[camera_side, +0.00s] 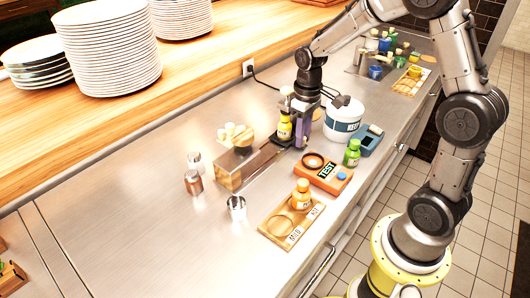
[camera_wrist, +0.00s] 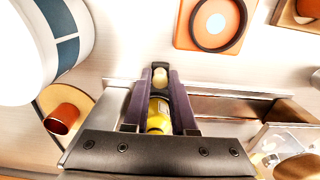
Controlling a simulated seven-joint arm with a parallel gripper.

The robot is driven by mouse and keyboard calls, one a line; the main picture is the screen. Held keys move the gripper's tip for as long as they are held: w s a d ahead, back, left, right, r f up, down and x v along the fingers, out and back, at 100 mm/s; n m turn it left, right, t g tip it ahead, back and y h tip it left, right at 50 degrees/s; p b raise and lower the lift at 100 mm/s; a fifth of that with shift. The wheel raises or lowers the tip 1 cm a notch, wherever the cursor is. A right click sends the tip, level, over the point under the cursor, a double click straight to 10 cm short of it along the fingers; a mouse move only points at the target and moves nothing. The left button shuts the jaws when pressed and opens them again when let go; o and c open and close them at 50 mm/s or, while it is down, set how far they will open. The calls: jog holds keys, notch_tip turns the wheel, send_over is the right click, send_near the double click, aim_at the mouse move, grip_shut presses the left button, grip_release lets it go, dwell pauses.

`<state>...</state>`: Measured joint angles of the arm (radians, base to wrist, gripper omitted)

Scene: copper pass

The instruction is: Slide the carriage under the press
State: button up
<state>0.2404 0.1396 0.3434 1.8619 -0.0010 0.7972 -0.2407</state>
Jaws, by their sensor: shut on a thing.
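The carriage (camera_side: 284,142) is a small dark base at the right end of a steel rail (camera_side: 265,159), carrying a yellow bottle (camera_side: 284,131). My gripper (camera_side: 299,132) has purple fingers and is down at the carriage. In the wrist view my gripper (camera_wrist: 161,75) has its fingers on both sides of the bottle (camera_wrist: 158,116) and a cream knob; it appears shut on the carriage, whose grip point is mostly hidden. The rail (camera_wrist: 230,103) runs right to a wood-sided steel housing (camera_side: 229,172), apparently the press, at its other end.
An orange TEST box (camera_side: 326,173), a green bottle (camera_side: 352,154) and a white tub (camera_side: 343,120) stand close right of my gripper. A wooden MILD/HOT board (camera_side: 272,229) holds an orange bottle (camera_side: 301,194). The front-left counter is clear.

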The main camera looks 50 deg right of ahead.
jog(key=o, duration=0.7)
jog(key=shift+r, duration=0.1)
jog(key=shift+r, duration=2.9)
